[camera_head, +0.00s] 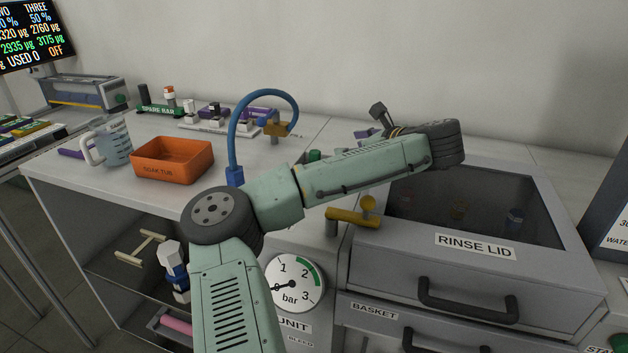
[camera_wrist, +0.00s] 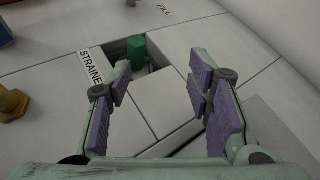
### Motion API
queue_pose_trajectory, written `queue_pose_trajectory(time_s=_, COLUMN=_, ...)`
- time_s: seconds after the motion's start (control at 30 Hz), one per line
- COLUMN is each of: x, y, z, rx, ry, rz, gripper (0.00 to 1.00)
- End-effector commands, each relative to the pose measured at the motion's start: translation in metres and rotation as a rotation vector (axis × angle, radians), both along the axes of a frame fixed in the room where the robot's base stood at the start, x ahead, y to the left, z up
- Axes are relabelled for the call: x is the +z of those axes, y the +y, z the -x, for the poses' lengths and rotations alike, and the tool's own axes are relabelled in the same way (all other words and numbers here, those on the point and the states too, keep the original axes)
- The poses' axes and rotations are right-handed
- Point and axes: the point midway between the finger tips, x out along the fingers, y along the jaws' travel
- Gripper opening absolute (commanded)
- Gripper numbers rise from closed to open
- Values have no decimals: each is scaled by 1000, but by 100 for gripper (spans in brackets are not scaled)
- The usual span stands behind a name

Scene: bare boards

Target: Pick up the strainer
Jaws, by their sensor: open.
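In the wrist view, a green cylindrical piece (camera_wrist: 137,50) stands in a square recess beside a label reading STRAINER; I take it to be the strainer or its top, and its lower part is hard to see. In the head view, a small green piece (camera_head: 314,155) shows behind my arm and is mostly hidden. My gripper (camera_wrist: 162,82) is open, with purple pads and nothing between them. The green piece lies beyond the left fingertip, apart from it. In the head view, my gripper (camera_head: 376,122) is partly hidden behind my wrist, right of the green piece.
A blue hose (camera_head: 233,130) arches left of the green piece. A yellow handle (camera_head: 352,217) sits in front of my forearm. The rinse lid (camera_head: 470,243) lies right.

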Motion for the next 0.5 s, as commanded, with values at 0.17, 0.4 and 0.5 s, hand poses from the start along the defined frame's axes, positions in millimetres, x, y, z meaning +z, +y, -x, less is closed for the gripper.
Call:
queue_pose_trajectory(time_s=0.17, x=-10, y=23, z=5, rx=78, ry=80, rz=-156, gripper=47)
queue_pose_trajectory(time_s=0.4, x=-23, y=47, z=-18, rx=85, ry=89, rz=-165, gripper=47)
queue_pose_trajectory(time_s=0.5, x=-28, y=54, z=-27, rx=83, ry=87, rz=-164, gripper=47)
